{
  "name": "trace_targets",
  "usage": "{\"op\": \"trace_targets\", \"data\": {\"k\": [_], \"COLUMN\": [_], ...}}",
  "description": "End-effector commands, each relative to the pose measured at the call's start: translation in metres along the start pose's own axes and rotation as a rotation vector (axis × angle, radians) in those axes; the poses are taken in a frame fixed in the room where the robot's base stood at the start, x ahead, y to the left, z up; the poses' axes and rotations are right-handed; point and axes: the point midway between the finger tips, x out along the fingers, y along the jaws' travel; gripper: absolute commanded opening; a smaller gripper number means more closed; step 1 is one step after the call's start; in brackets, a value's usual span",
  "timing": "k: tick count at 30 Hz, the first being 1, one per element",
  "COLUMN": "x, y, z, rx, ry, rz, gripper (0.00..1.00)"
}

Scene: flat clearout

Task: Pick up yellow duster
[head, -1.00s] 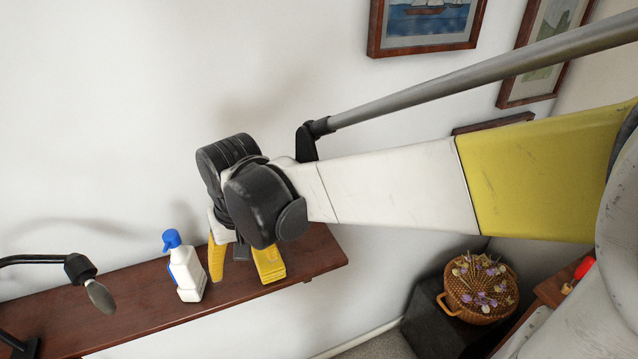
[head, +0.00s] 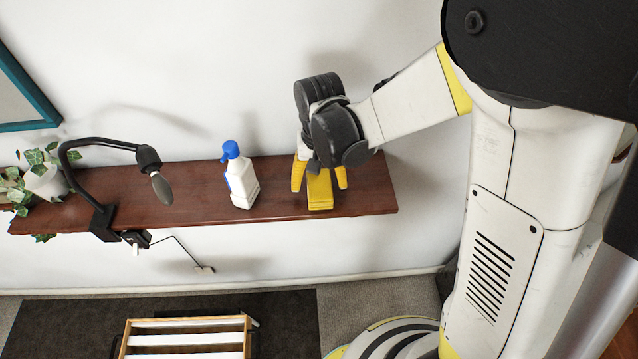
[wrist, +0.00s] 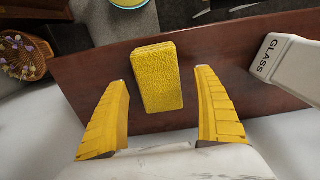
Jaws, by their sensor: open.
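The yellow duster (head: 320,191) is a folded, textured block lying on the dark wooden shelf (head: 276,196), near its right end. In the wrist view the duster (wrist: 157,77) lies ahead of and between the two yellow fingers, with a gap on each side. My gripper (head: 320,186) is open and empty above the shelf; in the wrist view its fingers (wrist: 162,108) are spread wider than the duster. It does not appear to touch the duster.
A white spray bottle with a blue top (head: 241,178) stands left of the duster; its "GLASS" label shows in the wrist view (wrist: 285,65). A black clamp lamp (head: 104,215) and a potted plant (head: 45,178) are farther left. The wall is close behind.

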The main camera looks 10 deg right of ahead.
Motion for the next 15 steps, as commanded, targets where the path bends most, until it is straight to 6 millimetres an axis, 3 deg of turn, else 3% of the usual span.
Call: {"op": "trace_targets", "data": {"k": [4,11,15], "x": [0.0150,0.0162,0.0160], "y": [0.0001,0.0002,0.0002], "z": [0.0001,0.0003,0.0002], "rx": [0.000,0.000,0.000], "ry": [0.000,0.000,0.000], "rz": [0.000,0.000,0.000], "gripper": [0.79,0.79,0.37]}}
